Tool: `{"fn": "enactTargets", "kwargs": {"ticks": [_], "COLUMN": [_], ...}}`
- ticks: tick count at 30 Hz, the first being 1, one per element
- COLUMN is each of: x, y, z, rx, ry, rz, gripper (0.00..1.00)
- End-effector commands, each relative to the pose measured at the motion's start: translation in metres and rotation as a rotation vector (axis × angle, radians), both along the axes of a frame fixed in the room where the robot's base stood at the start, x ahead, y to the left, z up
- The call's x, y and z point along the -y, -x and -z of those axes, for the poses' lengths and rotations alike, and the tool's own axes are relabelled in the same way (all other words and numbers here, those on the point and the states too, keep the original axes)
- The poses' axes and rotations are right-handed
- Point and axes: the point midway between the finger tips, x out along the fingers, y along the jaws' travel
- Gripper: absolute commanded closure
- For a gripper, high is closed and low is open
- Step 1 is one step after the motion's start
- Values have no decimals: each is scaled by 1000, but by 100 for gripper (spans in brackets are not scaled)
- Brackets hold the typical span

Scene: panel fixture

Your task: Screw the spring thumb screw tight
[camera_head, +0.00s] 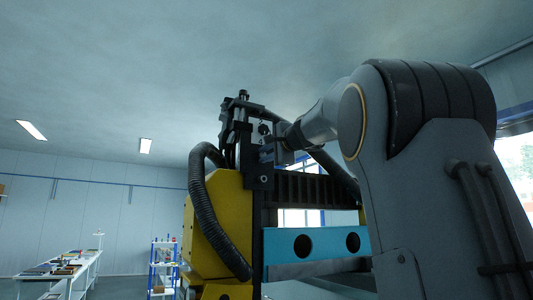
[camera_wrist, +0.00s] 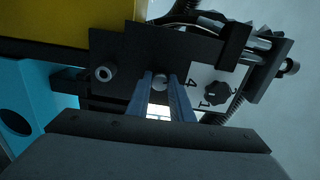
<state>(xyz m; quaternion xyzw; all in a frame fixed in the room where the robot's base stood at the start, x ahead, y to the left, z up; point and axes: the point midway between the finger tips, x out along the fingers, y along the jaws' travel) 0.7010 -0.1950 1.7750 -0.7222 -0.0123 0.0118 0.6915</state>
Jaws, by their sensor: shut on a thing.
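My gripper (camera_wrist: 160,80) reaches the black plate of the panel fixture in the wrist view. Its two blue-grey fingers stand close together, shut on the spring thumb screw (camera_wrist: 159,83), which shows only as a small pale part between the fingertips. How far it is screwed in cannot be seen. A round grey head (camera_wrist: 132,81) sits just left of the left finger, and a socket-head screw (camera_wrist: 103,73) farther left. In the head view my gripper (camera_head: 276,150) is at the fixture's upper dark part, and the thumb screw cannot be made out.
A black star knob (camera_wrist: 215,93) on a white numbered plate is just right of the fingers. A ribbed black hose (camera_head: 215,225) curves down the yellow housing (camera_head: 203,240). A blue beam (camera_head: 330,243) with round holes lies below. A table (camera_head: 70,270) and shelf stand far left.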

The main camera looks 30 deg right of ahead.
Motion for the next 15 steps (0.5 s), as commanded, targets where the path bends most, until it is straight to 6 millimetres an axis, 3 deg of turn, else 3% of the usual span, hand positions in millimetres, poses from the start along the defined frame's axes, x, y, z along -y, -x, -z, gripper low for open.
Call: {"fn": "enactTargets", "kwargs": {"ticks": [15], "x": [0], "y": [0], "z": [-1], "rx": [-20], "ry": [-492], "rz": [-1], "gripper": [100]}}
